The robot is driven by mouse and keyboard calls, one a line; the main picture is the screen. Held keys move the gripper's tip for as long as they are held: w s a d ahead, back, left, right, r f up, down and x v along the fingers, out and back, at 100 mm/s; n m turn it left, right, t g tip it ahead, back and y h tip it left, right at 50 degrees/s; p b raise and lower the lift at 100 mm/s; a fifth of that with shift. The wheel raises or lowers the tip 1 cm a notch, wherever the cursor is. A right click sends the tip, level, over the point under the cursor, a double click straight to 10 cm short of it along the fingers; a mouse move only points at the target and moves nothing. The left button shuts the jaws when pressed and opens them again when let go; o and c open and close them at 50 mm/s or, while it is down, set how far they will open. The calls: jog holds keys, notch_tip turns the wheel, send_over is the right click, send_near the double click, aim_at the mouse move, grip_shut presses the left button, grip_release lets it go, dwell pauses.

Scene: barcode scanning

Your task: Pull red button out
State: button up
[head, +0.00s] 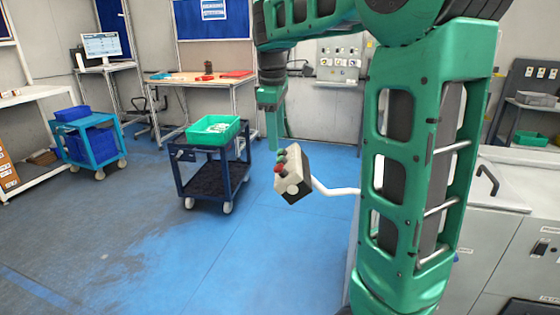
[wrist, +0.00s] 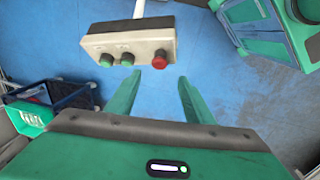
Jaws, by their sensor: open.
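The button box (head: 292,175) is cream with a dark back and sits on the end of a white bent tube (head: 335,189). The red button (head: 278,168) is at one end of its face, with green buttons (head: 281,155) beyond it. In the wrist view the red button (wrist: 160,59) is at the right end of the box (wrist: 128,43), just ahead of my fingertips. My gripper (wrist: 158,82) is open and empty, its two green fingers apart. In the head view my gripper (head: 274,128) hangs downward above and behind the box.
A dark cart (head: 207,168) with a green bin (head: 213,131) stands left of the box. A blue cart (head: 88,145) is farther left, and a workbench (head: 203,82) is at the back. Grey cabinets (head: 510,230) are at right. The blue floor around the box is clear.

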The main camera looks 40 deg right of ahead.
aim_at(278, 166)
jog(key=f, duration=0.6)
jog(key=w+d+f, duration=0.1)
jog(key=f, duration=0.2)
jog(key=shift+d+f, duration=0.1)
jog(key=shift+f, duration=0.1)
grip_shut()
jog(key=shift+w+a+r, duration=0.25)
jog(key=shift+a+r, duration=0.15)
jog(key=shift+r, duration=0.1)
grip_release()
jog(key=shift+r, duration=0.5)
notch_tip(278, 166, up, 10)
jog(key=s+a, duration=0.1)
jog(key=shift+s+a, duration=0.15)
jog(key=shift+s, duration=0.05)
